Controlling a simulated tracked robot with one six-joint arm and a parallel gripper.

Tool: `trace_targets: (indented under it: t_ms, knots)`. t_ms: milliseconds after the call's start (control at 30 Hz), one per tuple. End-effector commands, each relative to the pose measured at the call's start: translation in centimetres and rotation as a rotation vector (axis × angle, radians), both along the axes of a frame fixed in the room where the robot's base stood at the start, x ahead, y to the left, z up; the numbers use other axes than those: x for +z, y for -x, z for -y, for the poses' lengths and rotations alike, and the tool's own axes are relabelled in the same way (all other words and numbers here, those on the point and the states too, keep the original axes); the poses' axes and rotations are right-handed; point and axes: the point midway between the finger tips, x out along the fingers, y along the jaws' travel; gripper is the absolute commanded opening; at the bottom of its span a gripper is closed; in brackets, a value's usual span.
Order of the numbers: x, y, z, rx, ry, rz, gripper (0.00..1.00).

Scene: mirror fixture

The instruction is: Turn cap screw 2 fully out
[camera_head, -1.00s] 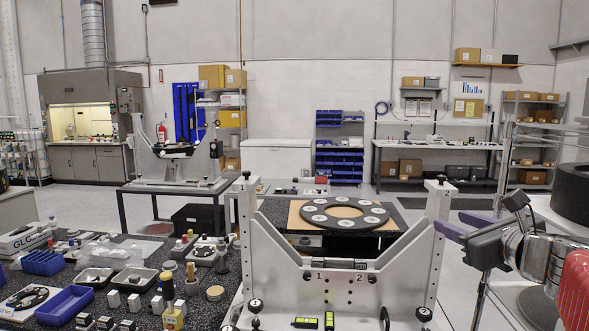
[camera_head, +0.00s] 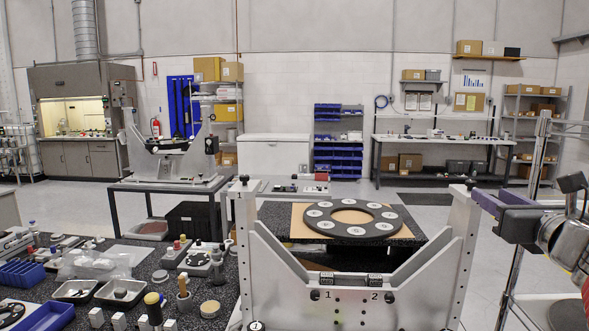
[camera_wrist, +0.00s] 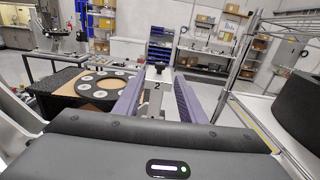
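Cap screw 2 (camera_head: 470,183) is a small black knob on top of the right post (camera_head: 459,240) of the grey fixture. In the wrist view, cap screw 2 (camera_wrist: 159,68) sits upright above a plate marked 2, in line with the gap between my fingers. My gripper (camera_head: 490,199) is just right of the post's top in the head view. Its purple fingers are spread apart in the wrist view (camera_wrist: 159,84), with nothing clamped. I cannot tell whether they reach around the screw. Another black cap screw (camera_head: 244,179) tops the left post, marked 1.
A black ring (camera_head: 352,229) with several light discs lies on a board behind the posts. A dark table (camera_head: 120,262) with trays and small parts stands at left. A metal rack (camera_head: 523,220) and a black cylinder (camera_wrist: 300,100) are close on the right.

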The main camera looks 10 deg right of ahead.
Motion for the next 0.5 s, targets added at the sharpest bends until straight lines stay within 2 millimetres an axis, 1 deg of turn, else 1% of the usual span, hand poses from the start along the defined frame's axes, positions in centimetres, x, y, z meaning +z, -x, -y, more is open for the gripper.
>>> trace_targets:
  t_ms: [367,500]
  knots:
    - [0.04,-0.21,-0.17,0.005,-0.002,0.001,0.37]
    - [0.03,-0.64,-0.11,0.007,-0.002,0.001,0.37]
